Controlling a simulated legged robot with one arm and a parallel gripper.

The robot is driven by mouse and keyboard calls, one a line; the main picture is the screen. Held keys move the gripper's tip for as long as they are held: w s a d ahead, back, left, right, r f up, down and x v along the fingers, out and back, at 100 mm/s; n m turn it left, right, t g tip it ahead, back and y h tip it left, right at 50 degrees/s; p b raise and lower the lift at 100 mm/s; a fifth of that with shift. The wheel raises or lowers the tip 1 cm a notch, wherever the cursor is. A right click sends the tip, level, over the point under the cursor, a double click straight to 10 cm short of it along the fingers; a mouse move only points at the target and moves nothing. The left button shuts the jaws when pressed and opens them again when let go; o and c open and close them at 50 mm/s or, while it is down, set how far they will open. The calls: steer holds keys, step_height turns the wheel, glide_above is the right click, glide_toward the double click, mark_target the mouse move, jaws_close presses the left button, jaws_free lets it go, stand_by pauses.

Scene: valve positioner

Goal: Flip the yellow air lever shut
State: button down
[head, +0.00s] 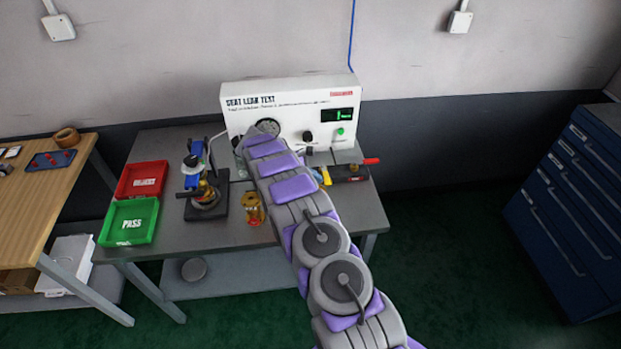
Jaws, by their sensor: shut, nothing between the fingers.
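The white seat leak test panel (232,118) stands at the back of the grey bench. It carries a round gauge, dark knobs and a lit green display (340,115). My arm reaches across the bench to the panel. My gripper (266,128) is at its far end, in front of the gauge, small and seen from behind. It is shut and empty; I cannot tell whether it touches the panel. I cannot make out the yellow air lever for certain; my arm covers part of the panel's lower front. A small yellow piece (326,176) shows just right of my arm.
A red tray (142,180) and a green PASS tray (129,222) sit at the bench's left. A fixture (207,205) and a brass part (254,209) stand left of my arm. A red-handled item (370,161) lies at right. A blue drawer cabinet (570,205) stands far right.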

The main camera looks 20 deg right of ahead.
steer(key=shift+s+d+r+p, duration=0.15)
steer(key=shift+s+d+p, duration=0.4)
steer(key=shift+p, duration=0.5)
steer(key=shift+s+d+p, duration=0.15)
steer(key=shift+d+p, duration=0.15)
steer(key=shift+d, duration=0.05)
steer(key=shift+a+f, duration=0.1)
steer(key=shift+f, duration=0.1)
